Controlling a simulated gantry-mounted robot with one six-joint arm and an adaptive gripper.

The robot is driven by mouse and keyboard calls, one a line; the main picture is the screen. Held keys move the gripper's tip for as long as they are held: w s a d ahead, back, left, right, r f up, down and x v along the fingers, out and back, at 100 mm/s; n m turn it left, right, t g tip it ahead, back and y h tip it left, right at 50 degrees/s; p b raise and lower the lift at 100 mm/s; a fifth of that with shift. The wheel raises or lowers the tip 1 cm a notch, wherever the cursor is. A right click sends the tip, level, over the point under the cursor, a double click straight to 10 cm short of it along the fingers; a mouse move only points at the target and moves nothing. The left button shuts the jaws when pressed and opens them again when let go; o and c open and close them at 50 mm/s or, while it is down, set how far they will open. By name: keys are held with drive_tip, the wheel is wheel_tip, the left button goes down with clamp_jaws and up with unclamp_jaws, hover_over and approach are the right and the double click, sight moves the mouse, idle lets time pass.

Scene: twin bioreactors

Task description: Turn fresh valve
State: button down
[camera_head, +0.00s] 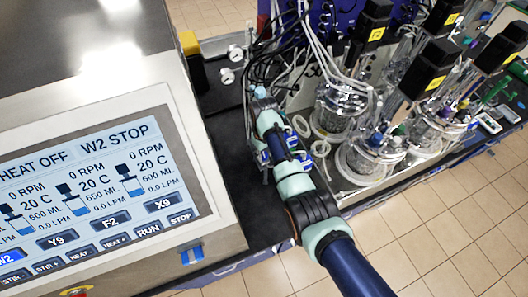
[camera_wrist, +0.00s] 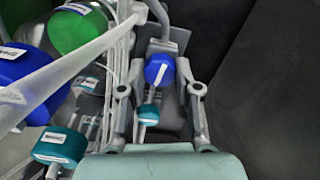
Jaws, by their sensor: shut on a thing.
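In the wrist view, my gripper (camera_wrist: 160,78) has its two grey fingers on either side of a round blue valve knob (camera_wrist: 154,71) with a white pointer mark. The fingers are shut on this knob; the exact contact at the tips is hard to see. A smaller teal valve knob (camera_wrist: 148,114) with a white mark sits just below it, between the fingers. I cannot read a label that tells which one is the fresh valve. In the head view, my arm hides the gripper's grip and the knob.
A pale tube (camera_wrist: 75,68) crosses there. Glass bioreactor vessels (camera_head: 340,108) stand right of my arm, and a control screen (camera_head: 95,185) left.

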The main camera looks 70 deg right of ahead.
sight(264, 155)
drive_tip(key=m+p, duration=0.1)
drive_tip(key=m, duration=0.3)
drive_tip(key=shift+r, duration=0.1)
drive_tip(key=m+p, duration=0.1)
drive_tip(key=m, duration=0.7)
drive_tip(key=shift+w+m+p, duration=0.1)
drive_tip(key=shift+m+p, duration=0.25)
drive_tip(key=shift+m, duration=1.85)
drive_tip(key=c, duration=0.8)
unclamp_jaws()
wheel_tip(264, 155, up, 12)
